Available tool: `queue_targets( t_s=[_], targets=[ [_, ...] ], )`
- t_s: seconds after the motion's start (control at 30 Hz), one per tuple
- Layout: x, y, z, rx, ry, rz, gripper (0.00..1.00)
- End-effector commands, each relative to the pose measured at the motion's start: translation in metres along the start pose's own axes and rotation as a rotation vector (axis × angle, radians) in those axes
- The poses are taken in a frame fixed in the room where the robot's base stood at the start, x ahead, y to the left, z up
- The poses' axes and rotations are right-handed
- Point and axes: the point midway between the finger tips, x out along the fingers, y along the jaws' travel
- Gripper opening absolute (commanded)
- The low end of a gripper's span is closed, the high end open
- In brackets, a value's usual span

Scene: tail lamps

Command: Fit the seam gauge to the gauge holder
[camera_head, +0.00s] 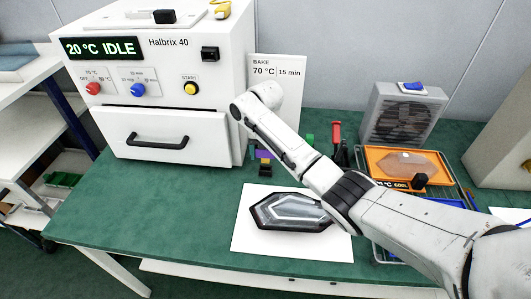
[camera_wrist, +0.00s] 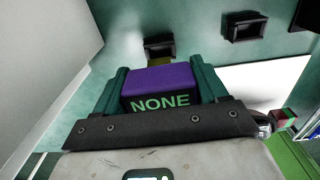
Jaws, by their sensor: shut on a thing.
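My gripper (camera_wrist: 162,80) is shut on a purple and black block that reads NONE in green letters, apparently the seam gauge (camera_wrist: 160,102). The block sits between the two teal fingers, with a yellowish part showing beyond it. In the head view the purple block (camera_head: 263,154) shows beside my arm, near the oven's right side. In the wrist view a black open bracket (camera_wrist: 158,46) lies just beyond the block, and a similar one (camera_wrist: 245,26) is to its right. I cannot tell which is the gauge holder, or whether the block touches either.
A dark-framed lamp (camera_head: 292,212) lies on a white sheet (camera_head: 250,243) in front. The white oven (camera_head: 170,95) stands at left, reading 20 °C IDLE. A grey fan box (camera_head: 402,112) and an orange tray (camera_head: 375,160) are at right. The green table's left front is clear.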

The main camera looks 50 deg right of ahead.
Motion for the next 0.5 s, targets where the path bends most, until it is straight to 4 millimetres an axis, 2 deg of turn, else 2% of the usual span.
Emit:
queue_targets(
  t_s=[0.33, 0.5],
  targets=[
    [0.0001, -0.0005, 0.0001, 0.000, 0.000, 0.000, 0.30],
    [-0.0013, -0.0080, 0.0011, 0.001, 0.000, 0.000, 0.30]
  ],
)
